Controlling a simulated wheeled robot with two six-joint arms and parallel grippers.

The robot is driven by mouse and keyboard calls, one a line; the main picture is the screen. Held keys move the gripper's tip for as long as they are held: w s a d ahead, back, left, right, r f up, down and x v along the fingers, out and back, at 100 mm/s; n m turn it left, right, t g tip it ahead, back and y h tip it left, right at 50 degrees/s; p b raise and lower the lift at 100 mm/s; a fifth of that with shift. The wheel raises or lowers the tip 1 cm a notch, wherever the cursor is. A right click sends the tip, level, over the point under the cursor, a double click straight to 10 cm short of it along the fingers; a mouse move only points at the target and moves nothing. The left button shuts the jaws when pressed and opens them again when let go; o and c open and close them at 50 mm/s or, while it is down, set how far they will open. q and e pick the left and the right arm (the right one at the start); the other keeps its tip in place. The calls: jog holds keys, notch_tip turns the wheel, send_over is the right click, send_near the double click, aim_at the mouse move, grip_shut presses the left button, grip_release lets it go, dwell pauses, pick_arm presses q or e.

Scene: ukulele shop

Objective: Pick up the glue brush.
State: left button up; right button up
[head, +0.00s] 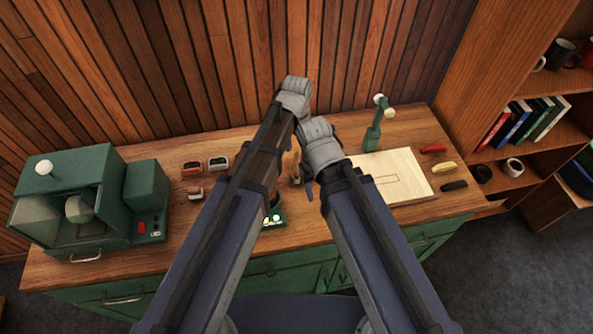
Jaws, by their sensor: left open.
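My two arms reach up the middle of the head view and hide much of the workbench (125,256). My left gripper (303,187) shows only in part, as small dark blue pieces in the narrow gap between the arms; it is open. A small tan, upright thing (295,163) shows in the same gap, close to the gripper. It may be the glue brush, but it is too small and covered to be sure. I cannot tell whether the gripper touches it. My right gripper is not visible.
A green machine (112,160) stands at the left. Small items (194,192) lie beside it. A green device with lights (274,218) is near the front edge. A pale board (410,178), a green stand (373,135) and coloured pieces (444,167) are at the right, before a bookshelf (485,72).

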aim_at(296, 160)
pick_arm(q)
jog(key=f+b, duration=0.4)
jog(key=f, duration=0.1)
jog(key=shift+s, duration=0.25)
jog(key=shift+r, duration=0.1)
grip_shut()
